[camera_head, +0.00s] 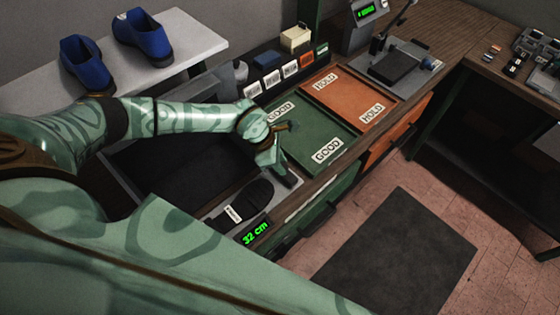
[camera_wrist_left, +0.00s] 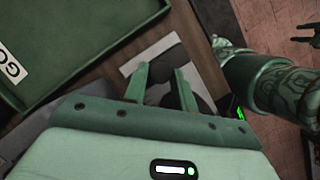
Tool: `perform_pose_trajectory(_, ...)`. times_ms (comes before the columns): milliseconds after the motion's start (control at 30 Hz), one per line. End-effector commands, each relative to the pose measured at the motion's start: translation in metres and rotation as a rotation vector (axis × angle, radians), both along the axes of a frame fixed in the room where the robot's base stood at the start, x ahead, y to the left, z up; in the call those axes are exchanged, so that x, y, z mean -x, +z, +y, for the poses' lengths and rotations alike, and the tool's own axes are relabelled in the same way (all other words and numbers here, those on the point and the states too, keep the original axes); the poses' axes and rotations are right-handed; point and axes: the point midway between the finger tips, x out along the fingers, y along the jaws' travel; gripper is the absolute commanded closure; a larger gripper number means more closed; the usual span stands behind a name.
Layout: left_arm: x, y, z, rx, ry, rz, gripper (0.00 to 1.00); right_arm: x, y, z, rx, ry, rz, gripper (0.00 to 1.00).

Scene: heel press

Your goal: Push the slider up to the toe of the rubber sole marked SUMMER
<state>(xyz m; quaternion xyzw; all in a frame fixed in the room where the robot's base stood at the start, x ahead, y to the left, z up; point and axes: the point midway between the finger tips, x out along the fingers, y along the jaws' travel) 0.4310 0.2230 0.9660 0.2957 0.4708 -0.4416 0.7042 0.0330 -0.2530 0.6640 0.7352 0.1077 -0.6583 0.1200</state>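A black rubber sole (camera_head: 252,196) lies on the sizing board in the head view, with a small white label (camera_head: 232,213) whose lettering is too small to read. My left gripper (camera_head: 283,172) is just beyond the sole's far end, pointing down. In the left wrist view my left gripper (camera_wrist_left: 162,80) has its two fingers apart, with a pale plate and a dark rounded shape beyond them. I cannot make out the slider clearly; the gripper covers part of that area.
A green GOOD tray (camera_head: 313,137) and an orange HOLD tray (camera_head: 350,105) lie beyond the gripper. A small press (camera_head: 392,68) stands behind them. Blue shoes (camera_head: 150,36) stand on a pale shelf at the left. A dark mat (camera_head: 405,245) lies on the floor.

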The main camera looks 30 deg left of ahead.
Motion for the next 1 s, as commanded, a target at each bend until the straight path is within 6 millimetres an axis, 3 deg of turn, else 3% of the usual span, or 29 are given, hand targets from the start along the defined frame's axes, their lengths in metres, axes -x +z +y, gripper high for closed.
perform_pose_trajectory(167, 0.003, 0.001, 0.001, 0.000, 0.001, 0.000, 0.86, 0.000, 0.003, -0.003, 0.003, 0.000, 0.000, 0.64)
perform_pose_trajectory(400, 0.029, 0.002, 0.010, 0.000, 0.000, 0.003, 0.86, -0.001, 0.023, -0.003, 0.003, 0.000, -0.002, 0.64)
perform_pose_trajectory(633, 0.028, 0.000, 0.010, 0.001, 0.000, 0.000, 0.86, 0.000, 0.020, -0.002, 0.003, 0.000, -0.001, 0.64)
perform_pose_trajectory(667, 0.028, 0.000, 0.009, 0.001, 0.000, 0.000, 0.65, 0.000, 0.020, -0.002, 0.003, 0.000, -0.001, 0.64)
perform_pose_trajectory(700, 0.028, 0.000, 0.009, 0.001, 0.000, 0.000, 0.54, 0.000, 0.020, -0.002, 0.003, 0.001, -0.001, 0.64)
perform_pose_trajectory(1000, 0.028, 0.001, 0.010, 0.001, 0.000, 0.000, 0.52, 0.000, 0.020, 0.000, 0.001, 0.001, -0.001, 0.64)
